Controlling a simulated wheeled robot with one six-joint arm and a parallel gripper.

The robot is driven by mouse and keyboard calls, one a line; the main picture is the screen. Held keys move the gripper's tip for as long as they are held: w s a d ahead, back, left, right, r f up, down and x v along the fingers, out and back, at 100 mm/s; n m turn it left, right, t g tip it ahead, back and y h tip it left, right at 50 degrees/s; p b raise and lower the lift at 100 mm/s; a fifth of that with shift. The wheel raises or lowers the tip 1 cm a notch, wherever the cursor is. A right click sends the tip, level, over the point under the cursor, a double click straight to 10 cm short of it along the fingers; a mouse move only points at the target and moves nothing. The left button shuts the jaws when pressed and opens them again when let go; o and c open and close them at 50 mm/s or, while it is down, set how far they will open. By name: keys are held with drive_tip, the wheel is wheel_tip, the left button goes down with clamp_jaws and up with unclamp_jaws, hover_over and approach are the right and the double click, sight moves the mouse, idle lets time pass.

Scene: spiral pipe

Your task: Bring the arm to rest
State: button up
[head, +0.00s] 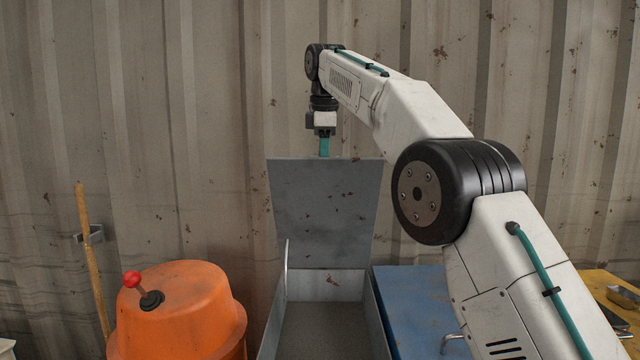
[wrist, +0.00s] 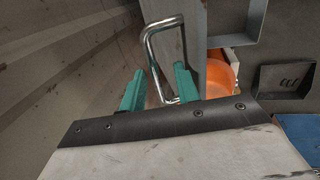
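My arm reaches out from the lower right in the head view. My gripper (head: 324,147) hangs fingers down at the top edge of a raised grey lid (head: 325,210). In the wrist view, the two teal fingers of my gripper (wrist: 160,82) are apart. A bent metal handle (wrist: 152,57) shows in the gap between them, beside the lid's edge (wrist: 192,40). The fingers do not appear closed on the handle. How deep the handle sits between the fingers is hard to tell. The handle is hidden in the head view.
The lid belongs to an open grey box (head: 325,325). An orange drum (head: 185,310) with a red-knobbed lever stands left of it. A blue surface (head: 412,295) lies to its right, and a yellow table (head: 610,290) beyond. A corrugated wall (head: 220,110) stands behind.

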drive_tip(key=shift+t+y, duration=0.3)
drive_tip(key=shift+t, duration=0.2)
drive_tip(key=r, duration=0.1)
drive_tip(key=s+r, duration=0.2)
drive_tip(key=r, duration=0.1)
drive_tip(key=shift+s+a+r, duration=0.1)
drive_tip(key=shift+s+a, duration=0.15)
drive_tip(key=shift+a, duration=0.15)
drive_tip(key=s+d+f+m+g, duration=0.15)
drive_tip(key=s+d+m, duration=0.35)
drive_tip(key=s, duration=0.5)
drive_tip(key=s+d+f+m+t, duration=0.1)
drive_tip(key=s+d+f+m, duration=0.15)
drive_tip(key=s+d, duration=0.6)
drive_tip(key=s+d+f+m, duration=0.1)
drive_tip(key=s+f+m, duration=0.2)
drive_tip(key=s+f, duration=0.5)
drive_tip(key=s+d+f+m+g, duration=0.1)
drive_tip(key=s+d+f+m, duration=0.1)
drive_tip(key=s+f, duration=0.6)
drive_tip(key=s+d+f+m, duration=0.2)
drive_tip(key=s+f+m, duration=0.2)
drive_tip(key=s+f, duration=0.4)
drive_tip(key=s, duration=0.5)
drive_tip(key=shift+s+d, duration=0.25)
drive_tip(key=shift+s, duration=0.15)
drive_tip(key=shift+f+g, duration=0.1)
drive_tip(key=shift+g, duration=0.25)
